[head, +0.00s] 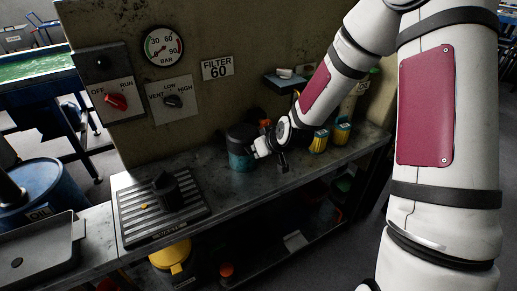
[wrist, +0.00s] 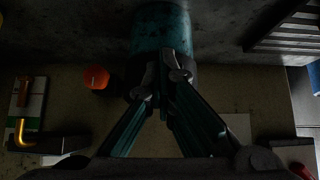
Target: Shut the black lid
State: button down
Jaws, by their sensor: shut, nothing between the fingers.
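A teal pot (head: 240,161) stands on the grey bench, with a black lid (head: 240,133) at its top. I cannot tell from this distance whether the lid is fully down. The teal pot also shows in the wrist view (wrist: 160,28), straight beyond my fingertips; the lid is not clear there. My gripper (wrist: 167,68) is shut and empty, its fingertips close to the pot. I cannot tell whether they touch it. In the head view the end of my arm is just right of the pot and partly overlaps it.
A slotted drip tray (head: 142,220) with a black object (head: 167,188) on it lies to the left. Yellow containers (head: 319,141) stand to the right. An orange object (wrist: 97,77) is near the pot. The wall with a gauge (head: 164,46) rises behind.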

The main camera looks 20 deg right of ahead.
jog(key=shift+s+f, duration=0.2)
jog(key=shift+f, duration=0.05)
dwell(0.3)
jog(key=v, duration=1.2)
jog(key=shift+w+r, duration=0.1)
jog(key=shift+r, duration=0.05)
jog(key=s+a+r+g, duration=0.1)
jog(key=s+r, duration=0.4)
jog(key=s, duration=0.3)
jog(key=s+r+m+g+h, duration=0.1)
jog(key=s+r, duration=0.3)
jog(key=s, duration=0.5)
jog(key=s+a+r+m+g, duration=0.1)
jog(key=s+r, duration=0.4)
jog(key=s, duration=0.3)
jog(key=shift+s+a+r+g+h, duration=0.3)
